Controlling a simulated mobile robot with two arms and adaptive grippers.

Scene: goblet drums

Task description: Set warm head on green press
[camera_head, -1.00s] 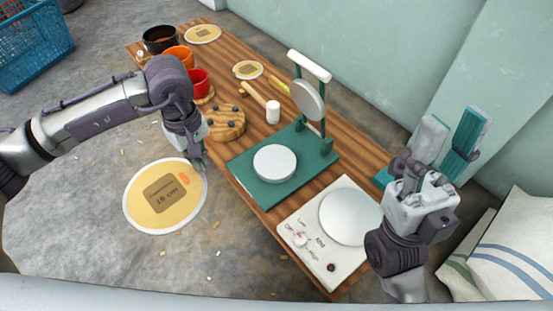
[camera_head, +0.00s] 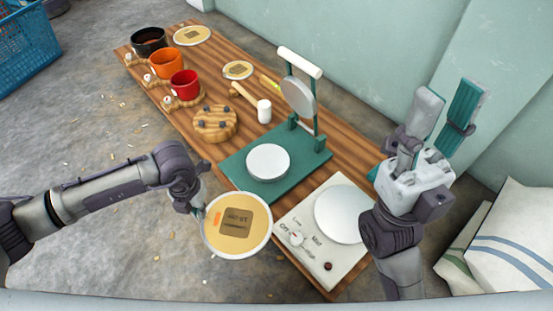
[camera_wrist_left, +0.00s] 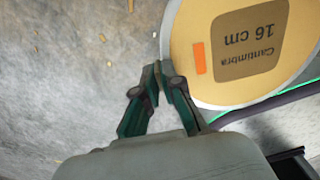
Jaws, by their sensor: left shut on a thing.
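The drum head (camera_head: 254,218), a round cream disc with a pale rim, brown "16 cm" label and orange mark, is held over the table's near-left edge. My left gripper (camera_head: 198,212) is shut on its left rim. The left wrist view shows the fingertips (camera_wrist_left: 152,72) meeting at the head's edge (camera_wrist_left: 200,35). The green press (camera_head: 229,162) stands to the right and behind, its white round seat (camera_head: 268,161) bare and its round upper plate (camera_head: 298,96) swung up under a white handle (camera_head: 300,62). My right gripper (camera_head: 448,98) is open and empty at the right.
A wooden round block (camera_head: 214,123), mallet (camera_head: 263,110), red pot (camera_head: 184,85), orange pot (camera_head: 166,64) and two other heads (camera_head: 192,35) occupy the table's far end.

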